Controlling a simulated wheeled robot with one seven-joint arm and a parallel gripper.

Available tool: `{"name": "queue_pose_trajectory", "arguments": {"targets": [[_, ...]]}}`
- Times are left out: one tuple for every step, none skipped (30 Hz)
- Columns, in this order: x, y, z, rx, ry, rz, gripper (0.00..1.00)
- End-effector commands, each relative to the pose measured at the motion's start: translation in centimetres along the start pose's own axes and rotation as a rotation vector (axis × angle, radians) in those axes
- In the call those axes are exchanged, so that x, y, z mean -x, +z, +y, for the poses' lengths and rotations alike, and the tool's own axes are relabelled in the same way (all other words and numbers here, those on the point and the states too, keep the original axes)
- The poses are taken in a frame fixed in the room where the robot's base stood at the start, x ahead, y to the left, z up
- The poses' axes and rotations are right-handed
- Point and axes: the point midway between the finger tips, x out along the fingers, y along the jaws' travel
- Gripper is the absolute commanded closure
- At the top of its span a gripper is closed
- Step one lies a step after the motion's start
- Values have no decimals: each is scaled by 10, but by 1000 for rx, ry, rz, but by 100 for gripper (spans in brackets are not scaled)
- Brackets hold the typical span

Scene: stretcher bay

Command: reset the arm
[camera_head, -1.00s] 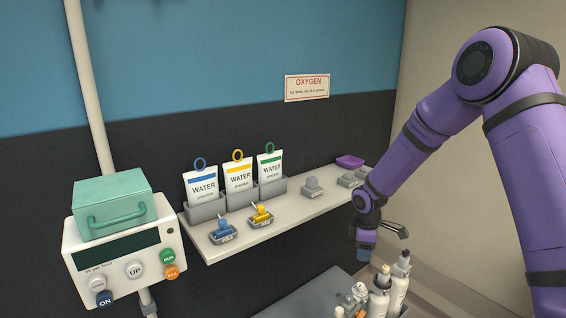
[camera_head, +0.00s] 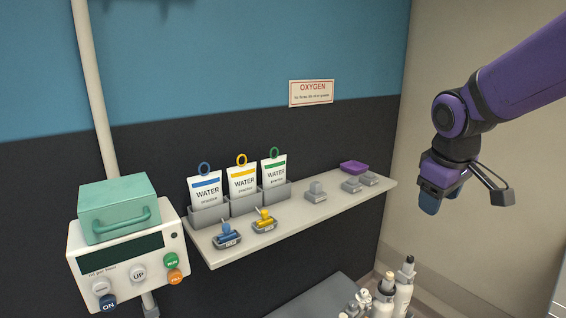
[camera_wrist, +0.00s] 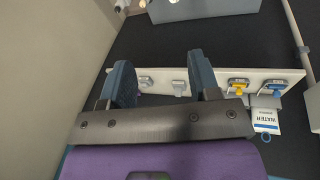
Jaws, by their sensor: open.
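My gripper (camera_head: 430,204) hangs in the air at the right of the head view, to the right of the shelf and apart from it. Its fingers point down. In the wrist view my gripper (camera_wrist: 163,82) shows two blue fingers set wide apart with nothing between them. Beyond the fingers, the wall shelf (camera_wrist: 160,99) is seen from above at a distance. My purple arm comes in from the upper right of the head view.
A pump (camera_head: 127,259) with a green case (camera_head: 118,207) stands left. Bottles (camera_head: 403,288) stand below my gripper.

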Motion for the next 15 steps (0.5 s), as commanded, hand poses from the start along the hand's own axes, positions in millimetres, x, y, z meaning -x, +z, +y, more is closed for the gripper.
{"name": "queue_pose_trajectory", "arguments": {"targets": [[13,11,-3,-38,5,17,44],[20,17,-5,-61,5,24,44],[28,25,-7,-93,5,35,44],[34,32,-10,-117,4,43,44],[40,38,-12,-139,3,51,44],[47,47,-15,-172,1,62,44],[52,53,-18,-195,-2,70,44],[57,60,-20,-219,-4,79,44],[63,68,-24,-249,-8,92,44],[67,75,-27,-272,-12,99,44],[71,82,-30,-295,-16,108,44],[77,90,-34,-325,-21,121,44],[80,97,-37,-349,-27,131,44],[84,103,-40,-370,-32,140,44],[88,111,-44,-398,-39,151,44]]}}
